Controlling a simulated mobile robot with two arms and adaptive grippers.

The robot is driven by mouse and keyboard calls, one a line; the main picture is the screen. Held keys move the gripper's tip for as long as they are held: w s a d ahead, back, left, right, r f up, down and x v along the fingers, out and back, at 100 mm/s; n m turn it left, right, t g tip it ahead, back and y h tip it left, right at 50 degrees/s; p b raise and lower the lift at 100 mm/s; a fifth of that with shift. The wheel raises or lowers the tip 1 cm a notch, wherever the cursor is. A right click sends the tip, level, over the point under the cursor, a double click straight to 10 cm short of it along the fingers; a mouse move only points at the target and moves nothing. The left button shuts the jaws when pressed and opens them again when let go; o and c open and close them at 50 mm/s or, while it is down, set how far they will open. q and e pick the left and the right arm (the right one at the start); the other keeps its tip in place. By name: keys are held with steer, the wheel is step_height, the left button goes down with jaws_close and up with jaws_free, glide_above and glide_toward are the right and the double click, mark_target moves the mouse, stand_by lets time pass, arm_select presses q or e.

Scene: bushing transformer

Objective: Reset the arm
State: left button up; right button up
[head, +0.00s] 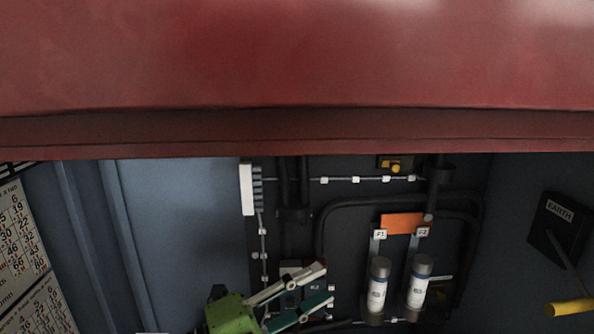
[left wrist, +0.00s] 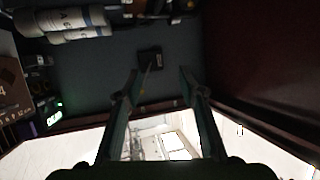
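My left gripper (head: 326,283), with a green body and one pale and one teal finger, is at the bottom middle of the head view. Its fingers are apart with nothing between them. It is in front of the dark panel, left of the two fuses. In the left wrist view both fingers of the gripper (left wrist: 159,74) show spread and empty, with a small dark box (left wrist: 150,58) beyond them. My right gripper is in neither view.
White cylindrical fuses (head: 377,290) (head: 418,283) hang below an orange plate (head: 402,223). An EARTH box (head: 560,225) and a yellow handle (head: 570,307) are at the right. A red overhang (head: 300,60) fills the top. A numbered chart (head: 20,250) is at the left.

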arm_select(q)
steer(key=w+a+f+n+t+y, duration=0.1)
steer(key=w+a+n+t+y, duration=0.1)
steer(key=a+n+t+y, duration=0.6)
steer(key=w+a+f+n+t+y, duration=0.25)
steer(key=a+n+y, duration=0.2)
steer(key=n, duration=0.55)
steer(key=s+a+f+n+g+y, duration=0.25)
steer(key=a+f+n, duration=0.2)
steer(key=f, duration=0.25)
steer(key=s+a+f+n+g+y, duration=0.25)
steer(key=a+f+y, duration=0.2)
steer(key=f, duration=0.25)
steer(key=s+a+f+n+g, duration=0.15)
steer(key=s+f+g, duration=0.35)
steer(key=s+f, duration=0.5)
steer(key=s+f+n+g, duration=0.2)
steer(key=s+f+g, duration=0.45)
steer(key=s, duration=0.75)
step_height(320, 180, down, 26)
steer(key=s+f, duration=0.1)
steer(key=s, duration=0.1)
steer(key=s+a+f+g, duration=0.1)
steer(key=s+a+f, duration=0.2)
steer(key=s+f, duration=1.2)
steer(key=shift+s+f+g+h, duration=0.35)
steer(key=shift+s+g, duration=0.05)
steer(key=shift+s, duration=0.65)
